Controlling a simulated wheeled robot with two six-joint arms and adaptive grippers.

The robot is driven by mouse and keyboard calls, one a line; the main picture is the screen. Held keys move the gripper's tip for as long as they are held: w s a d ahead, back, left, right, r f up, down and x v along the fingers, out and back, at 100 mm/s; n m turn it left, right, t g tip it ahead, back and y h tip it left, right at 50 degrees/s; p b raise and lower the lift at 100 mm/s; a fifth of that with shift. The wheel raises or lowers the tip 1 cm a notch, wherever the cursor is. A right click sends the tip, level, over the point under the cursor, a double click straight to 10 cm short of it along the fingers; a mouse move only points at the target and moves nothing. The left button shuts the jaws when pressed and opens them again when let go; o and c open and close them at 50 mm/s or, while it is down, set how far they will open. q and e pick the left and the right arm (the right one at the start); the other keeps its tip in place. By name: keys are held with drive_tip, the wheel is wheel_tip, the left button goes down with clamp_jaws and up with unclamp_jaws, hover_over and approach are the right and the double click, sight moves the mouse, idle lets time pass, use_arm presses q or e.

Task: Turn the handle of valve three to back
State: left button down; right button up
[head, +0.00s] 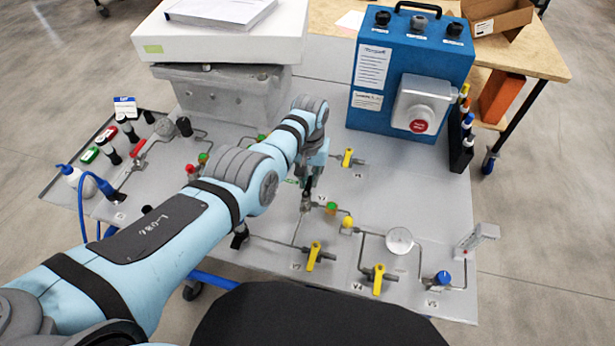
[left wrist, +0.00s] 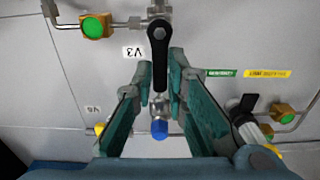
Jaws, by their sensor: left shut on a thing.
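Valve three (left wrist: 158,103), marked by an upside-down V3 label (left wrist: 134,52), shows in the left wrist view with a blue cap on its fitting. Its black handle (left wrist: 160,50) runs from the pivot at the top straight down the picture, in line with the fitting. My left gripper (left wrist: 161,72) has one finger on each side of the handle and is shut on it near its free end. In the head view my left gripper (head: 309,183) reaches down to the panel's middle, and my arm and fingers hide much of the valve. My right gripper is not in view.
Yellow-handled valves (head: 314,256) stand nearer the front edge, and another yellow valve (head: 347,158) is behind to the right. A round gauge (head: 399,240) is at the right. A blue box (head: 412,70) and a white analyser (head: 225,40) stand at the back.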

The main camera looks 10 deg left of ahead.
sight(310, 182)
use_arm(q)
drive_tip(key=shift+s+f, duration=0.15)
drive_tip(key=shift+f, duration=0.05)
idle(0.3)
drive_tip(key=c, duration=1.8)
unclamp_jaws()
drive_tip(key=shift+o, duration=1)
drive_tip(key=shift+w, duration=0.2)
wheel_tip(310, 182, up, 12)
